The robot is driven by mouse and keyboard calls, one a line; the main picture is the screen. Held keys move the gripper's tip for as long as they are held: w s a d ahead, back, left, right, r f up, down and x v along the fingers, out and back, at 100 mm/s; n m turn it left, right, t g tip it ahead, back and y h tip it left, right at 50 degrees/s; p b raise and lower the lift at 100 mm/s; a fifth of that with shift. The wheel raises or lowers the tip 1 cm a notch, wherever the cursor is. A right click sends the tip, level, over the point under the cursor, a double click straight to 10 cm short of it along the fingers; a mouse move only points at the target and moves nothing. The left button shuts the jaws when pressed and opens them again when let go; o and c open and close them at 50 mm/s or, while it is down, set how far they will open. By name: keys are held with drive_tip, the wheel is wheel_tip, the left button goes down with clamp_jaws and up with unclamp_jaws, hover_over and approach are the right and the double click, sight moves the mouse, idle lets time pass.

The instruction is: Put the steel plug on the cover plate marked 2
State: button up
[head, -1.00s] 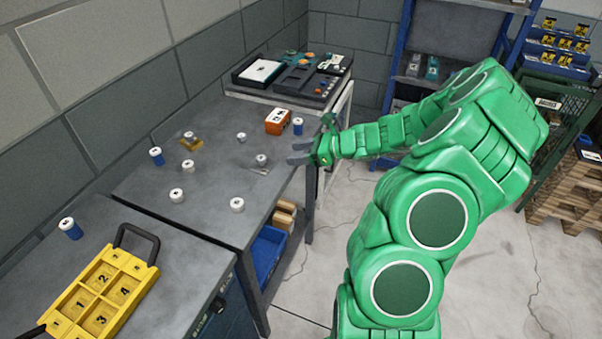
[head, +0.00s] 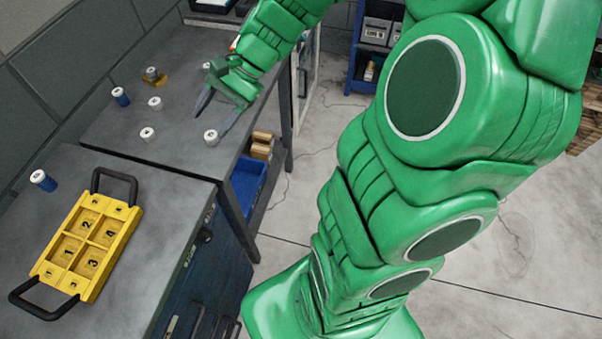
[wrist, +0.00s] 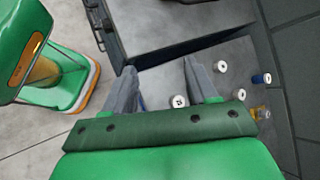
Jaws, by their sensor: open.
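The yellow carrier (head: 52,272) lies on the near bench, with recessed panels marked 1 to 4. The panel marked 2 (head: 84,226) is in its upper left and looks empty. A greyish plug (head: 151,73) stands at a small yellow plate on the far bench; I cannot tell for sure that it is the steel one. My gripper (head: 212,124) is open over the far bench, pointing down. A white-topped plug (head: 211,137) is close by its fingertips. In the wrist view, nothing is gripped between the fingers (wrist: 158,68), and a white-topped plug (wrist: 180,101) shows between them.
White-topped plugs (head: 148,133) (head: 155,102) and a blue plug (head: 120,96) stand on the far bench. The carrier has raised dark handles (head: 115,184). A blue bin (head: 256,185) sits below the bench. The wall borders the left.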

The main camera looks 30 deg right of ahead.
drive_tip(key=s+d+r+n+h, duration=0.1)
drive_tip(key=s+d+n+h, duration=0.1)
drive_tip(key=s, duration=0.5)
drive_tip(key=s+d+r+n+g+h, duration=0.1)
drive_tip(key=s+d+n+h, duration=0.2)
drive_tip(key=s, duration=0.5)
drive_tip(key=s+d+r+n+h, duration=0.1)
drive_tip(key=s+d+n+h, duration=0.1)
drive_tip(key=s+n+h, duration=0.2)
drive_tip(key=s, duration=0.3)
drive_tip(key=shift+s+d+n, duration=0.15)
drive_tip(key=shift+s+n, duration=0.2)
drive_tip(key=shift+n, duration=0.05)
